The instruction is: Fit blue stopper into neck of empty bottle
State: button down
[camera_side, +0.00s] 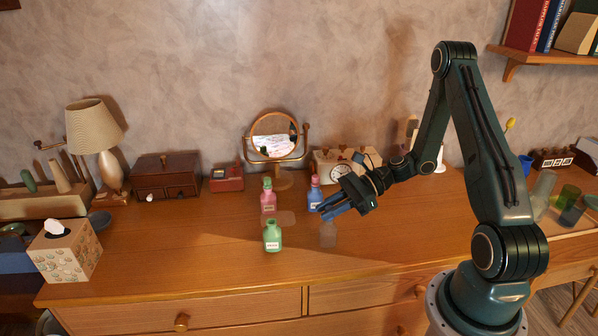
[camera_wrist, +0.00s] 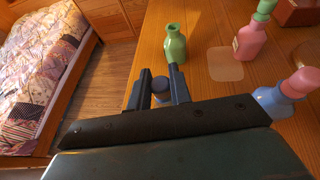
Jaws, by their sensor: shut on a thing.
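A green bottle (camera_side: 272,238) stands upright on the wooden dresser top with its neck open and a pale label on its front. It also shows in the wrist view (camera_wrist: 175,47), beyond my fingertips. My gripper (camera_side: 328,211) is above the dresser, to the right of the green bottle and apart from it. In the wrist view, my gripper (camera_wrist: 160,75) is shut on the small dark blue stopper (camera_wrist: 160,86) between its fingers. In the side view the fingers hide the stopper.
A pink bottle (camera_side: 267,202) with a green stopper and a blue bottle (camera_side: 315,196) with a pink stopper stand behind. A round mirror (camera_side: 274,135) stands at the back, a tissue box (camera_side: 66,253) at left. The front middle is clear.

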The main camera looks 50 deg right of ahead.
jog(key=c, duration=1.2)
grip_release()
jog(key=shift+f, duration=0.1)
jog(key=shift+d, duration=0.1)
jog(key=shift+v, duration=3.7)
